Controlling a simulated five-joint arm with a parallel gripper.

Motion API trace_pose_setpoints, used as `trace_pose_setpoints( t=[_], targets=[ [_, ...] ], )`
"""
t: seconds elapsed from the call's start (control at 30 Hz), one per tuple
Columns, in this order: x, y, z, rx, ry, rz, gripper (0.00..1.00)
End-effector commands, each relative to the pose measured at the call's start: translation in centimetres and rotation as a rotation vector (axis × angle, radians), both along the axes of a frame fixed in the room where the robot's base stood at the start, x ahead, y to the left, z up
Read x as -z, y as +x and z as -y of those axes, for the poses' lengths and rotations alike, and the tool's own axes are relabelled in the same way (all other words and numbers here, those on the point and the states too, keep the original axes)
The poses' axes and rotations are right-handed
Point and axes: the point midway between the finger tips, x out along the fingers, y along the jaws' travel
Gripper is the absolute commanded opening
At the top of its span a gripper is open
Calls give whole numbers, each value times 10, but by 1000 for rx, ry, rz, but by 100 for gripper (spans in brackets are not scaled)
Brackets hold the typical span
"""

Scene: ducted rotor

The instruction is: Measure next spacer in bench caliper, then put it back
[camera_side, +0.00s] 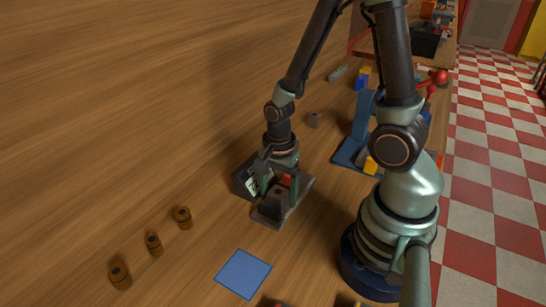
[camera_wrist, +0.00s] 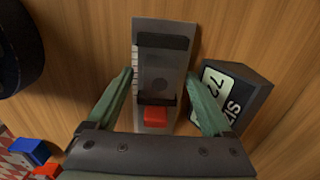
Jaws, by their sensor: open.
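The bench caliper (camera_side: 268,218) stands on the wooden bench, a grey bed with dark jaws; it also shows in the wrist view (camera_wrist: 182,35). A red block (camera_wrist: 155,116) sits at the near jaw. A dark display box (camera_wrist: 249,96) stands beside the caliper, its digits only partly legible. My gripper (camera_side: 281,183) is over the caliper, its fingers (camera_wrist: 160,74) open on either side of the jaws. Brown spacers (camera_side: 121,275), (camera_side: 153,244) and (camera_side: 183,217) stand in a row at left.
A blue square mat (camera_side: 243,273) lies empty in front. A blue stand (camera_side: 352,146) is to the right, near my arm. Bench between the spacers and caliper is clear.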

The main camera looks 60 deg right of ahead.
Motion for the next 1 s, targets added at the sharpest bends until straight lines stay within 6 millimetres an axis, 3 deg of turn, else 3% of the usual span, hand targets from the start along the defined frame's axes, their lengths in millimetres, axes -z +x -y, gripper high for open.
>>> trace_pose_setpoints(
  t=[0.7,1.0],
  targets=[
    [-98,1,0,0,0,4,84],
    [-111,0,0,0,0,0,84]
  ],
)
